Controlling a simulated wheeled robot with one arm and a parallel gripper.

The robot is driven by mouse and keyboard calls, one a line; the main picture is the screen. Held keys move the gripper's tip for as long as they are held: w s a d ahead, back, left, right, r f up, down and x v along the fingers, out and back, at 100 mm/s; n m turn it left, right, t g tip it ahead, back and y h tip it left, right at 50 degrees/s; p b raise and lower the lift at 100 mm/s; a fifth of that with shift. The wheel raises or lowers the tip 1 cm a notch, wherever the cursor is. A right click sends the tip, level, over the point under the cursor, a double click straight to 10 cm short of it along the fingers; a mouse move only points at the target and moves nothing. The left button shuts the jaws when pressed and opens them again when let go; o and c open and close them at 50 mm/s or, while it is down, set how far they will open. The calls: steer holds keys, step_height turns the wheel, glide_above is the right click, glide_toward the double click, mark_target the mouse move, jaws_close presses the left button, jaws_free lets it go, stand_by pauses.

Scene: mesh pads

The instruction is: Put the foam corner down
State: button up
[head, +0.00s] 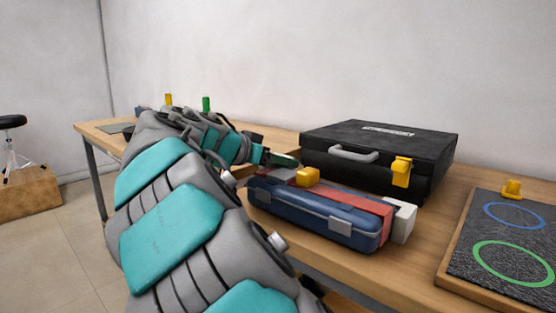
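My gripper (292,170) is at the middle of the head view, reaching in from the left above the blue case. A yellow-orange block, which looks like the foam corner (308,177), is at its fingertips, and the fingers appear closed on it. Similar yellow pieces are on the front right corner of the black case (435,152) and at the back edge of the dark mesh pad (478,230).
The blue case (312,208) has a red band and stands at the wooden table's front edge. A white block (404,222) is at its right end. The pad bears blue and green rings. Small yellow (168,100) and green (206,104) objects stand far left. Bare tabletop (432,215) lies between cases and pad.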

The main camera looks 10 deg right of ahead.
steer(key=shift+f+b, duration=0.55)
steer(key=shift+b, duration=0.05)
steer(key=shift+f, duration=0.2)
steer(key=o, duration=1.2)
steer(key=shift+f, duration=0.1)
steer(key=shift+o, duration=0.2)
steer(key=shift+r+p, duration=0.4)
steer(key=shift+p, duration=0.1)
steer(key=v, duration=1.2)
steer(key=shift+r, duration=0.4)
